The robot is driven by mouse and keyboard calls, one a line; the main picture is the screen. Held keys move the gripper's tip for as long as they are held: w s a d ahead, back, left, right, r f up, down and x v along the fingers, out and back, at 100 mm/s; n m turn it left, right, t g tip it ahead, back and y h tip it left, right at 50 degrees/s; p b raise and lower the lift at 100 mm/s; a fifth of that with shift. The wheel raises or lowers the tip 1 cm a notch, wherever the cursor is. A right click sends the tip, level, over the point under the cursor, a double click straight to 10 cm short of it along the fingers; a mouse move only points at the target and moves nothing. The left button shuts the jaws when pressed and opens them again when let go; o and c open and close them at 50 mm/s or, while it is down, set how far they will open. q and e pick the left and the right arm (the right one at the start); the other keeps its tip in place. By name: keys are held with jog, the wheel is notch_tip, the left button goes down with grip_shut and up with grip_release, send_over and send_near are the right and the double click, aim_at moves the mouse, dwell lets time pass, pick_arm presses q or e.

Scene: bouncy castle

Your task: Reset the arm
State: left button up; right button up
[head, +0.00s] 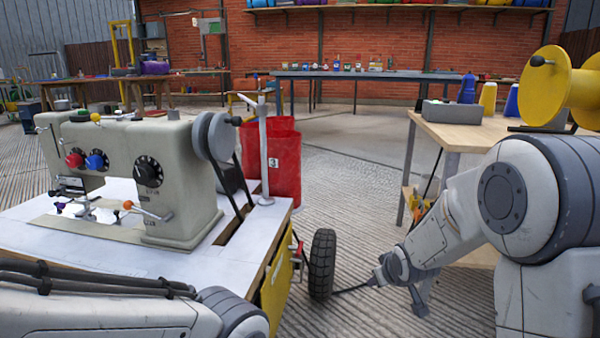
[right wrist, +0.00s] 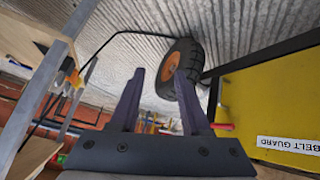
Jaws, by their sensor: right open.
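My right arm comes in from the right in the head view and reaches down toward the floor. Its gripper (head: 378,298) is low between the sewing machine table and the wooden table, just right of a black wheel (head: 322,264). In the right wrist view the right gripper (right wrist: 160,78) has its two fingers apart with nothing held between them. The wheel, with an orange hub (right wrist: 172,66), shows beyond the fingertips there; I cannot tell whether they touch it. Part of my left arm shows at the lower left of the head view, but its gripper is out of frame.
A large sewing machine (head: 160,175) stands on a white-topped table (head: 225,262) with a yellow belt guard (right wrist: 275,105). A red bin (head: 284,160) stands behind it. A wooden table (head: 462,132) with spools is at right. Ribbed floor (head: 365,175) lies open between them.

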jog(key=s+a+f+m+g, duration=0.1)
jog(key=s+m+g, duration=0.15)
jog(key=s, duration=0.85)
jog(key=s+f+m+g, duration=0.1)
jog(key=s+f+g, duration=0.15)
jog(key=s, duration=0.85)
jog(key=s+a+r+n+g+p, duration=0.1)
jog(key=s+a+r+n+p, duration=0.3)
jog(key=r+p, duration=0.8)
jog(key=s+a+r+n+g+y+p, duration=0.1)
jog(key=s+a+r+p, duration=0.4)
jog(key=r+p, duration=0.6)
jog(key=s+a+r+n+g+p, duration=0.1)
jog(key=s+a+r+n+p, duration=0.3)
jog(key=r+p, duration=0.8)
notch_tip(320, 180, up, 38)
jog(key=m+p, duration=0.1)
jog(key=p, duration=3)
jog(key=shift+a+m, duration=0.35)
jog(key=shift+a, duration=0.1)
jog(key=shift+w, duration=0.1)
